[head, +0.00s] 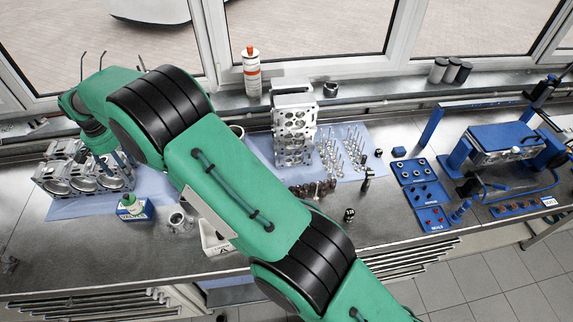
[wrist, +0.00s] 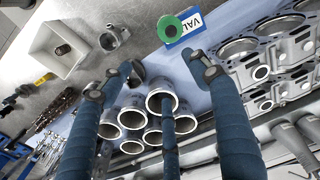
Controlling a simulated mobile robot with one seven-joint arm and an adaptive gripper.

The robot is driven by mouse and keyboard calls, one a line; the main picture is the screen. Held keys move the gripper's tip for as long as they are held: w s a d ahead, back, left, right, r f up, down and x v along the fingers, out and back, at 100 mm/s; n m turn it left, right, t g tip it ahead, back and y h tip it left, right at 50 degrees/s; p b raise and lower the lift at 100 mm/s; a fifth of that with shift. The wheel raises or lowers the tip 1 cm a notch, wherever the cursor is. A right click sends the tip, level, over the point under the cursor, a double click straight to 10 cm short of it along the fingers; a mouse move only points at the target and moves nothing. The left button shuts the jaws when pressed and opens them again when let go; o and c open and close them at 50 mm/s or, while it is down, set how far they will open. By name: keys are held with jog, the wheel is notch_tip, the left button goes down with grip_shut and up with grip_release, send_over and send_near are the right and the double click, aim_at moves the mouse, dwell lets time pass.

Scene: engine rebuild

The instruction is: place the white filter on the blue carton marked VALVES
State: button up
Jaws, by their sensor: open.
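I see no other white filter. My gripper (wrist: 160,66) is open and empty, its fingers apart from the carton and the round thing. In the head view my arm hides part of it.
Several metal cylinder liners (wrist: 160,102) stand below my fingers in the wrist view. A white tray (wrist: 42,42) with a dark part stands nearby.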

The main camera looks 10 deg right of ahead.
jog(key=d+r+t, duration=0.2)
jog(key=d+r, duration=2.2)
jog(key=d, duration=0.5)
jog(key=s+d+r+m+t+y, duration=0.1)
jog(key=s+d+r, duration=0.35)
jog(key=d, duration=0.45)
jog(key=s+d+r, duration=0.4)
jog(key=s+d, duration=0.2)
jog(key=d, duration=0.4)
jog(key=s+d+f+t, duration=0.1)
jog(key=s+d+f, duration=0.1)
jog(key=s+d, duration=0.7)
jog(key=s+d+f+m+t+h, duration=0.1)
jog(key=s+d+f, duration=0.1)
jog(key=s+d, duration=0.7)
jog(key=s, duration=0.8)
jog(key=shift+d+f, duration=0.15)
jog(key=shift+d, duration=0.1)
